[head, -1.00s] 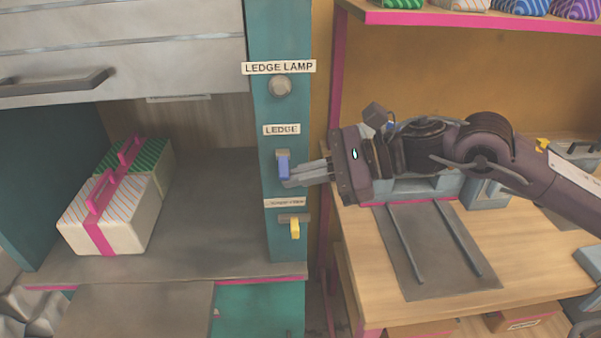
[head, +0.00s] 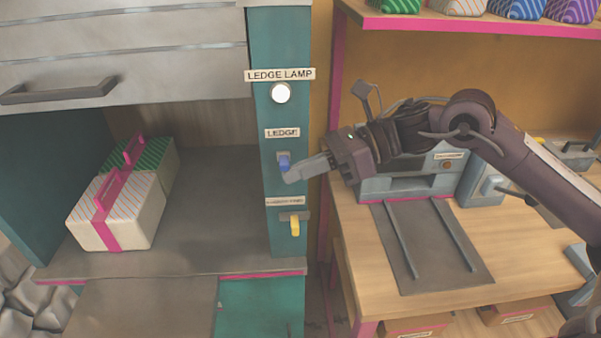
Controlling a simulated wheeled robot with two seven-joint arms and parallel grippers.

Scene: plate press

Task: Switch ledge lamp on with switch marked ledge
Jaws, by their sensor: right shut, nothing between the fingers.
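The ledge lamp (head: 280,93) is a round lamp under the "LEDGE LAMP" sign (head: 280,75) on the teal post, and it glows white. Below the "LEDGE" label (head: 282,133) is a blue switch (head: 284,160), its lower part close to my fingers. My right gripper (head: 292,176) is shut and empty, its fingertips at the lower end of the blue switch; I cannot tell whether they touch it. A yellow switch (head: 294,226) sits lower on the post under another label, too small to read surely. My left gripper is not in view.
Two striped boxes with pink handles, one white (head: 135,213) and one green (head: 155,157), stand on the ledge (head: 215,225) left of the post. A wooden table (head: 515,240) with a grey railed plate is on the right. A shelf (head: 460,22) hangs above.

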